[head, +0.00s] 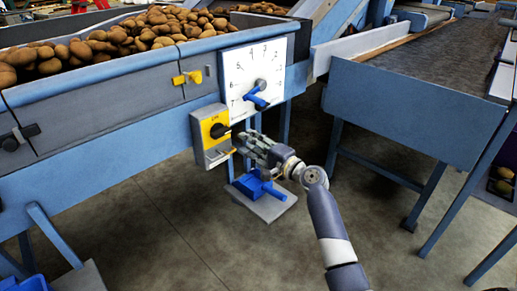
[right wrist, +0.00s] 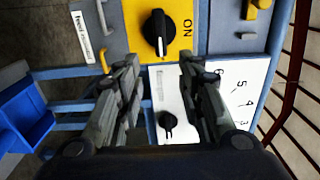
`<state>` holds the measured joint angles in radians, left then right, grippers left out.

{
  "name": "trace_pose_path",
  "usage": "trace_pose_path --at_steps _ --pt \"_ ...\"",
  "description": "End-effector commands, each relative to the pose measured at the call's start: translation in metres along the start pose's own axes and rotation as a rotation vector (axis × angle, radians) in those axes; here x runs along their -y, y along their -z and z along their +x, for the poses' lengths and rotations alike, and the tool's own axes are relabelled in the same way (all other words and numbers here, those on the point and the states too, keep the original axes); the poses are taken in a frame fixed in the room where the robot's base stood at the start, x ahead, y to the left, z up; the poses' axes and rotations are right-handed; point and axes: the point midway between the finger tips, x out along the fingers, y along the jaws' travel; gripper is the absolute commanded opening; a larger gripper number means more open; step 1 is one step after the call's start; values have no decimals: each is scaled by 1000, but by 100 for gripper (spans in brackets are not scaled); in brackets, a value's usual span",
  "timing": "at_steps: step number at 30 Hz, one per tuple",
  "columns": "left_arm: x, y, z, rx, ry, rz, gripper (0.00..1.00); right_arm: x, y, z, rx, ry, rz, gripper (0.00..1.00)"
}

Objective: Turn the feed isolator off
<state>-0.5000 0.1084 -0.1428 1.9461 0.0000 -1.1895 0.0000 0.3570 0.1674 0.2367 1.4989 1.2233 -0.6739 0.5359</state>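The feed isolator (head: 211,155) is a box with a yellow face on the side of the blue machine. Its black rotary knob (head: 219,130) also shows in the right wrist view (right wrist: 157,32), with the word ON printed beside it on the yellow. A "Feed isolator" label (right wrist: 82,36) is on the grey part of the box. My right gripper (head: 238,142) is close in front of the box. In the right wrist view its fingers (right wrist: 160,62) are apart, with the knob seen beyond the gap and nothing between them. My left gripper is not in view.
A white numbered dial panel (head: 239,68) with a blue handle (head: 257,101) is above the isolator. A yellow latch (head: 187,78) is up and left. Potatoes (head: 130,38) fill the hopper. A blue object on a grey plate (head: 265,204) stands below. Floor is clear in front.

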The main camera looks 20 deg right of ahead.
Motion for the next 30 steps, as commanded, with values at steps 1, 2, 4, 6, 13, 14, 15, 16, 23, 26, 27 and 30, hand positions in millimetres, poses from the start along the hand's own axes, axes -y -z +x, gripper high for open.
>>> trace_pose_path --at_steps 1,2,4,6,13,14,15,16,23,26,27,30 --pt "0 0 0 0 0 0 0 -1 0 -9 -1 -1 -1 35" --pt "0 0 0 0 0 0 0 -1 0 -13 -1 -1 -2 35" --pt "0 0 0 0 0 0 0 -1 0 -22 -1 -1 -1 35" --pt "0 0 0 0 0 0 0 0 0 -28 0 -1 0 35" --pt "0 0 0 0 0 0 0 0 0 -36 1 0 1 35" --pt "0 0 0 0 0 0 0 0 0 -36 1 0 1 35" --pt "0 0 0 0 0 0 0 0 0 -36 1 0 1 35" --pt "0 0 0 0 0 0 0 0 0 -36 1 0 1 35" --pt "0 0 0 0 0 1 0 0 0 -35 0 0 1 35" --pt "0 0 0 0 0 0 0 -3 -1 -36 2 -6 -4 35" --pt "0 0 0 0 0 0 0 -8 -4 -36 6 -19 -15 35" --pt "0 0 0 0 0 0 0 -37 -19 -42 29 -91 -82 35"
